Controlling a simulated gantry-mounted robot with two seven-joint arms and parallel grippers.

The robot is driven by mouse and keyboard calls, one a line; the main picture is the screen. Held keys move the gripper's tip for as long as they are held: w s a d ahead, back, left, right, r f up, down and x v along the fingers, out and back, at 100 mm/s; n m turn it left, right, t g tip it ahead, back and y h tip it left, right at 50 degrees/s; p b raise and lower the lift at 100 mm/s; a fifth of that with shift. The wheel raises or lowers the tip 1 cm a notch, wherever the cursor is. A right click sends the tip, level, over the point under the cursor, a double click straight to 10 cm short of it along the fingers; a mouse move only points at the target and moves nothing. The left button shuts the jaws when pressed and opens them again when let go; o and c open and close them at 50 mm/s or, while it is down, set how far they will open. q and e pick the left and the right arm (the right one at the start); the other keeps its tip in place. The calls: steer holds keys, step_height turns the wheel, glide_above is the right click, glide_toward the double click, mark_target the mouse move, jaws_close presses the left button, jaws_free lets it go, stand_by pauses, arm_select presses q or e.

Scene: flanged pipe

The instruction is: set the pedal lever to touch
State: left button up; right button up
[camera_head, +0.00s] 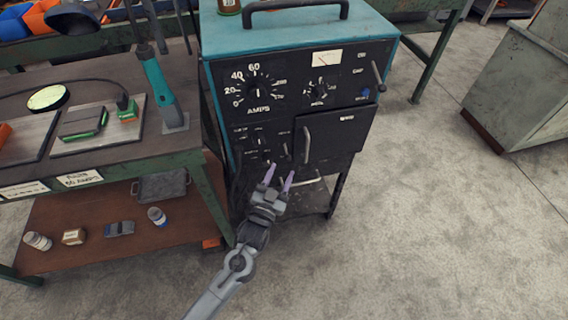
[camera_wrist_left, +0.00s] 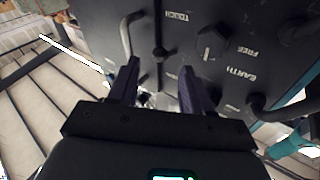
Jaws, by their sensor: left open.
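The welding machine's black front panel (camera_head: 300,110) stands in the middle of the head view. A small dark lever (camera_head: 285,150) sits low on it, beside the door handle. In the left wrist view the lever (camera_wrist_left: 160,52) is a thin rod with a round boss, with the word TOUCH (camera_wrist_left: 177,16) beside its far end. My left gripper (camera_head: 279,174) is open just below and in front of the lever. In the wrist view its two purple fingers (camera_wrist_left: 160,72) are on either side of the lever's near end. I cannot tell whether they touch it.
A door handle (camera_head: 306,145) stands out close to the right of the lever. A rotary knob (camera_wrist_left: 211,43) with FREE and EARTH labels is on its other side. A workbench (camera_head: 190,140) stands left of the machine. The floor (camera_head: 430,220) to the right is clear.

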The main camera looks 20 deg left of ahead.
arm_select(q)
steer(key=s+p, duration=0.1)
steer(key=s, duration=0.5)
steer(key=shift+s+f, duration=0.3)
steer(key=shift+f, duration=0.15)
